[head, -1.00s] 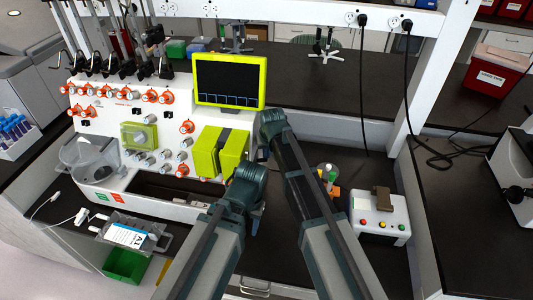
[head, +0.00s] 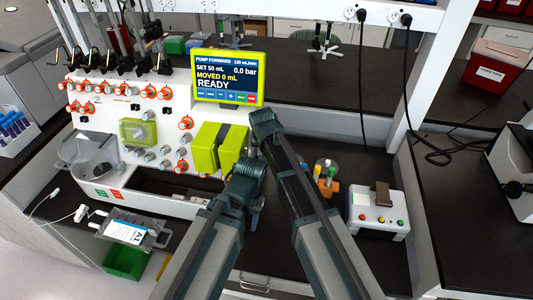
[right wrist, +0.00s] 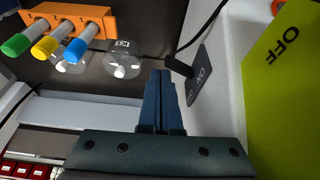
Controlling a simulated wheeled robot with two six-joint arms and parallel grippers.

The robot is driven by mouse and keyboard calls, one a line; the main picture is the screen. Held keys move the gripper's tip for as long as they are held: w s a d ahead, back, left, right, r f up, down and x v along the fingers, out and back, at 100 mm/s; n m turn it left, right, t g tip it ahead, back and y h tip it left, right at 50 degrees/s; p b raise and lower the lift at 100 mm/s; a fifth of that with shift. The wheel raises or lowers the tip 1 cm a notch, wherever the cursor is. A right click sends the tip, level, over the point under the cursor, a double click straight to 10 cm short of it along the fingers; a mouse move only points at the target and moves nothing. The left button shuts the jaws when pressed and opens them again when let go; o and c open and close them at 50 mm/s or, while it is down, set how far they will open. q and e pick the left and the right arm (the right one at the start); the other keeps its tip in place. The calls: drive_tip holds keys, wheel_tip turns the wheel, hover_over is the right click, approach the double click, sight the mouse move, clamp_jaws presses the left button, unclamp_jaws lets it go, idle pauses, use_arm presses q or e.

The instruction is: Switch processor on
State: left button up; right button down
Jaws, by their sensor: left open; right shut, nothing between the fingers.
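The cell processor (head: 110,122) is a white unit with orange knobs and yellow-green modules. Its screen (head: 228,80) is lit blue and reads "PUMP FORWARD", "SET 50 mL", "MOVED 0 mL" and "READY". On the processor's side, a dark switch plate marked "ON" (right wrist: 199,80) has a black lever (right wrist: 178,66). My right gripper (right wrist: 161,74) is shut and empty, its tips just left of the lever; contact is unclear. In the head view its fingers are hidden behind my wrist. My left gripper (head: 255,217) is open and empty in front of the processor.
A yellow-green panel marked "OFF" (right wrist: 285,80) is close on the right. An orange rack (right wrist: 70,20) holds colour-capped tubes beside clear round vessels. A white button box (head: 378,218) stands right of my arms. A bag on a grey tray (head: 130,229) lies front left.

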drive_tip(key=shift+s+d, duration=0.4)
drive_tip(key=shift+s, duration=0.3)
use_arm(q)
drive_tip(key=shift+w+r, duration=0.1)
use_arm(e)
drive_tip(key=shift+s+r, duration=0.1)
